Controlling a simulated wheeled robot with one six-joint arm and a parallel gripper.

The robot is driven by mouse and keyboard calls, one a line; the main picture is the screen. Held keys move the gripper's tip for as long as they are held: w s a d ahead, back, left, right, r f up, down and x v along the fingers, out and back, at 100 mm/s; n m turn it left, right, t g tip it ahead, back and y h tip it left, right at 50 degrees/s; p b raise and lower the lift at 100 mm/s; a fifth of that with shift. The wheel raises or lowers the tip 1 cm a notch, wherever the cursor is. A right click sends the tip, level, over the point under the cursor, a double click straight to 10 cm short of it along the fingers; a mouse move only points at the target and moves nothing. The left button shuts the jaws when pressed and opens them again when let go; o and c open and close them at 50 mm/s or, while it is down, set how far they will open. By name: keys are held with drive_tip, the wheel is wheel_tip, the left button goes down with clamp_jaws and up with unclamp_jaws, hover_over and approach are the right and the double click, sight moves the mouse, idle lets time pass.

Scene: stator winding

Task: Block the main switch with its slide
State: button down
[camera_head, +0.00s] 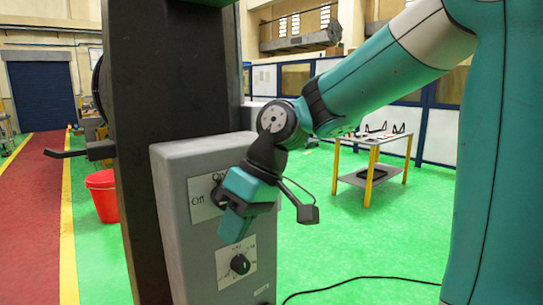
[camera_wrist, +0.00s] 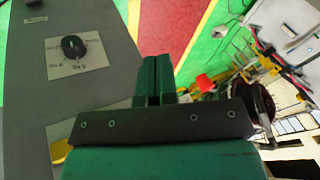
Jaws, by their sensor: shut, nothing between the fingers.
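The main switch plate (camera_head: 200,207), marked "Off", is on the upper front of a grey control box (camera_head: 180,168). My gripper (camera_head: 231,224) is in front of this plate and hides most of the switch. In the wrist view my gripper (camera_wrist: 156,68) has its two green fingers together, with nothing between them. There the fingers lie to the right of the box face, and I cannot tell whether they touch it. A second pale plate (camera_wrist: 64,130) shows partly behind the gripper, with a yellow piece (camera_wrist: 60,152) at its edge. The slide cannot be made out clearly.
A black dial (camera_head: 240,264) on a white plate sits lower on the box; the dial also shows in the wrist view (camera_wrist: 73,47). A dark column (camera_head: 170,80) stands behind the box. A red bucket (camera_head: 103,195) is left, a yellow-legged table (camera_head: 372,141) right.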

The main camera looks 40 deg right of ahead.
drive_tip(key=w+d+r+m+t+p, duration=0.1)
drive_tip(key=w+d+r+p, duration=0.1)
drive_tip(key=d, duration=0.6)
drive_tip(key=w+d+r+m+t+p, duration=0.1)
drive_tip(key=w+d+r+p, duration=0.1)
drive_tip(key=d+r, duration=0.3)
drive_tip(key=w+d+r+m+t+p, duration=0.1)
drive_tip(key=d+r+p, duration=0.1)
drive_tip(key=d, duration=0.9)
drive_tip(key=shift+w+r, duration=0.4)
drive_tip(key=shift+r, duration=0.3)
drive_tip(key=w+a+f+p, duration=0.3)
drive_tip(key=a+f, duration=0.5)
drive_tip(key=a, duration=0.1)
drive_tip(key=shift+w, duration=0.25)
